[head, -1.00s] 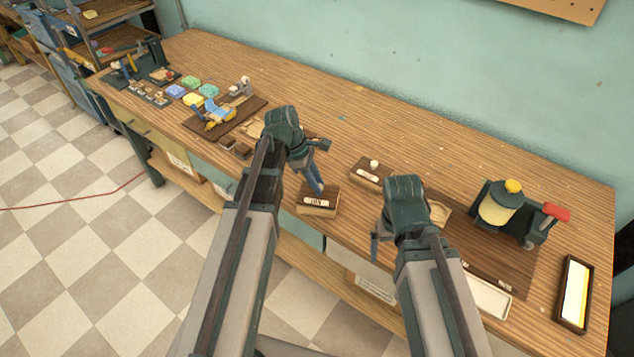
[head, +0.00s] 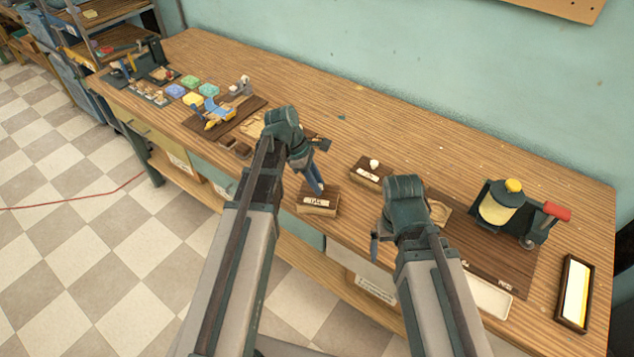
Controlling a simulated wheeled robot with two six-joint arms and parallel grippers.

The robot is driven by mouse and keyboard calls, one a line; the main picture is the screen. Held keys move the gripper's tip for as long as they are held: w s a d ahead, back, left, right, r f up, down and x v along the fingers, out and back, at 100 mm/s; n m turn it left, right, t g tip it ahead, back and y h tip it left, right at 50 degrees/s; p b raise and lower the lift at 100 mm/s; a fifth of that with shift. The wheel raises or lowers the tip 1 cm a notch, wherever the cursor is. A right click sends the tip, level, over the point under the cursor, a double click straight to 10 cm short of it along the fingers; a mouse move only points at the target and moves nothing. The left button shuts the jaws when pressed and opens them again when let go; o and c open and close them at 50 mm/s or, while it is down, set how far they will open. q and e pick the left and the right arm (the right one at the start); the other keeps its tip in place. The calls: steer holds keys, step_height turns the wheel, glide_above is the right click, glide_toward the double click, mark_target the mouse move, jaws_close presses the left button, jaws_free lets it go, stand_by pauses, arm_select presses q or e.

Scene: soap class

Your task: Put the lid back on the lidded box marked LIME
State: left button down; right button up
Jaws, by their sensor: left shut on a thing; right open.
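A small wooden box with a dark top and a white label (head: 318,209) stands near the table's front edge. Its label is too small to read surely, but may say LIME. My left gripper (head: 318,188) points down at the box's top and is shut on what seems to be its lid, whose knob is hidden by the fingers. I cannot tell whether the lid is seated or just above the box. A similar box (head: 366,176) with a white knob stands behind to the right. My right gripper (head: 377,244) is open and empty, over the front edge.
A dark board (head: 490,258) with a yellow-topped dispenser (head: 500,205) lies at the right, beside a white tray (head: 490,299) and a framed panel (head: 574,293). Colored soaps (head: 191,82) and tools crowd the left. The back of the table is mostly clear.

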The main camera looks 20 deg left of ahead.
arm_select(q)
steer(key=shift+f+b, duration=0.3)
stand_by(0.6)
steer(key=c, duration=0.6)
jaws_free()
steer(key=shift+o, duration=0.3)
steer(key=o, duration=0.4)
steer(key=shift+r, duration=0.1)
steer(key=shift+r+p, duration=3.5)
steer(key=shift+p, duration=0.05)
steer(key=shift+f, duration=0.15)
